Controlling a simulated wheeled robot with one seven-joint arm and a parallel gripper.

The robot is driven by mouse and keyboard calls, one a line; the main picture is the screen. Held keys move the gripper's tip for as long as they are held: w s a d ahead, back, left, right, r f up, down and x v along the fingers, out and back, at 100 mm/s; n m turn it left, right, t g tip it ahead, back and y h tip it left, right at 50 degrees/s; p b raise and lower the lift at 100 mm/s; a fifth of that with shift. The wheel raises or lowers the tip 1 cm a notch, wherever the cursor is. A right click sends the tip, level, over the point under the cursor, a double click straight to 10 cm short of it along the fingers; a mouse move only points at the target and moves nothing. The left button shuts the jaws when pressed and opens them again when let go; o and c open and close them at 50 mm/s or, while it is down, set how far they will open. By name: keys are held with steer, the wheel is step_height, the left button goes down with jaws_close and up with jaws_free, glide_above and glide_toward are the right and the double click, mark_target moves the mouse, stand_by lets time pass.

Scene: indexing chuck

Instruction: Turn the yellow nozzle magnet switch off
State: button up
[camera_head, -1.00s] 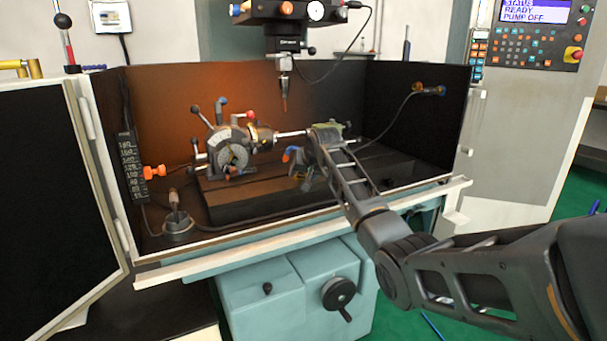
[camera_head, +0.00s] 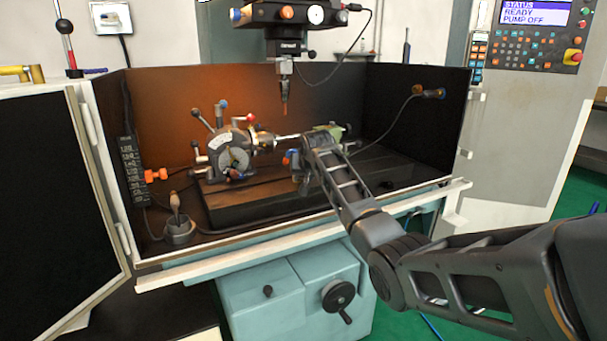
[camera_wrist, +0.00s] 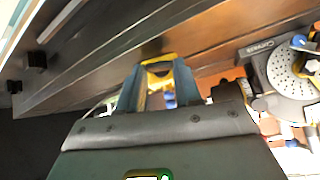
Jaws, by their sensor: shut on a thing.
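In the wrist view a yellow part (camera_wrist: 158,67), which looks like the switch, sits between the fingertips of my gripper (camera_wrist: 159,78). The blue-grey fingers stand on both sides of it and are shut on it. The switch's dial position and any magnet body behind it cannot be made out. In the head view my wrist hides the fingertips and the switch, in front of the right part of the machine bed. A small blue and orange piece (camera_head: 289,158) shows just left of my wrist.
The indexing chuck (camera_head: 230,150) with lever handles stands left of my wrist, and its round dial plate (camera_wrist: 290,72) shows right in the wrist view. The spindle tool (camera_head: 285,100) hangs above. The enclosure's front rail (camera_head: 290,247) runs below my arm.

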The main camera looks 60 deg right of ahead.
steer(key=shift+w+a+n+g+h, duration=0.1)
steer(key=shift+w+n+g+h, duration=0.05)
steer(key=shift+n+g+h, duration=0.3)
steer(key=o, duration=1.1)
steer(key=shift+c, duration=0.2)
steer(key=v, duration=0.7)
steer(key=shift+a+r+p, duration=0.2)
steer(key=shift+r+p, duration=0.1)
steer(key=shift+p, duration=0.1)
